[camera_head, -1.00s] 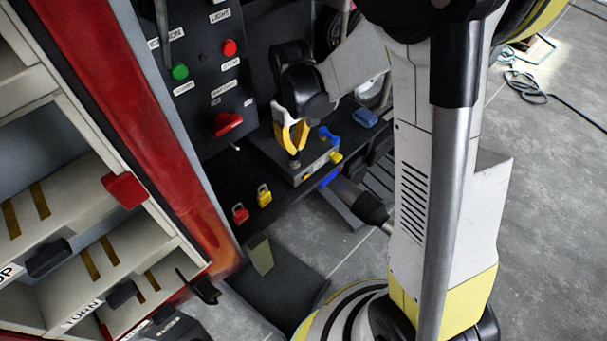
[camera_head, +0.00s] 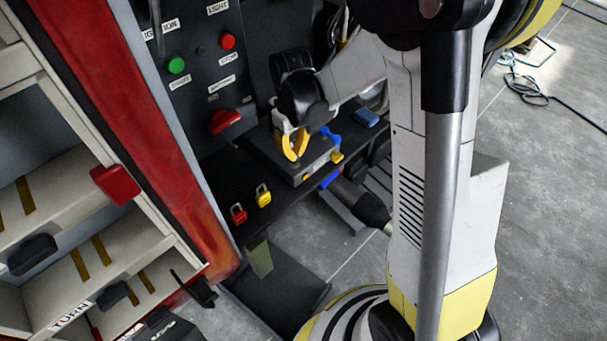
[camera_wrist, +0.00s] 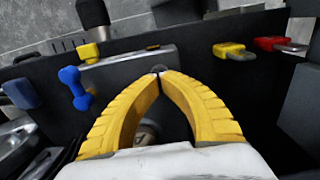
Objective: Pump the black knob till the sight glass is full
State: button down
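My gripper (camera_head: 292,158) has its yellow fingers pointing down over the grey-topped pump box (camera_head: 318,166) on the black shelf.
A blue valve handle (camera_wrist: 75,88) and a yellow knob (camera_wrist: 88,53) are close beside the fingers. Yellow (camera_head: 263,198) and red (camera_head: 238,214) padlocks lie nearby on the shelf. The control panel with a red switch (camera_head: 224,121) rises behind. Open floor lies right.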

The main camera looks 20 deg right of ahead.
jog(key=shift+f, duration=0.35)
jog(key=shift+r, duration=0.15)
jog(key=shift+r+p, duration=1.85)
jog(key=shift+r, duration=0.7)
notch_tip(320, 180, up, 6)
jog(key=p, duration=0.4)
